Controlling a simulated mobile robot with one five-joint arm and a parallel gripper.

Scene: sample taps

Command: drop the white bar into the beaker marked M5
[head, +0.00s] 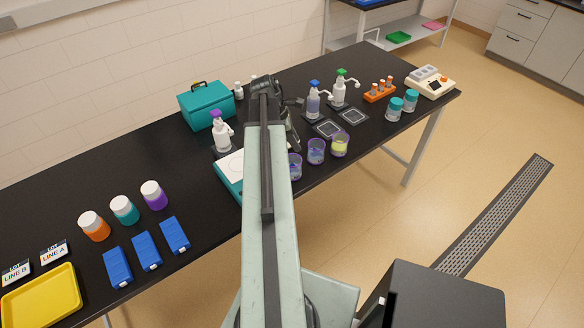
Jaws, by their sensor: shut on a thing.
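Three small clear beakers with purple rims stand in a row near the front edge of the black bench: a left beaker (296,168) partly behind my arm, a middle beaker (316,151), and a right beaker (340,145) with yellow contents. I cannot read any mark, so I cannot tell which is M5. My gripper (293,142) is mostly hidden behind my arm, just left of and above the beakers. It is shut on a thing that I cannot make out. I cannot pick out the white bar.
Bottles (313,101) and dark square pads (328,129) stand behind the beakers. A teal-sided device (228,171) is left of my arm. Blue boxes (147,251), capped jars (124,211) and a yellow tray (42,298) lie further left. An orange rack (380,92) is right.

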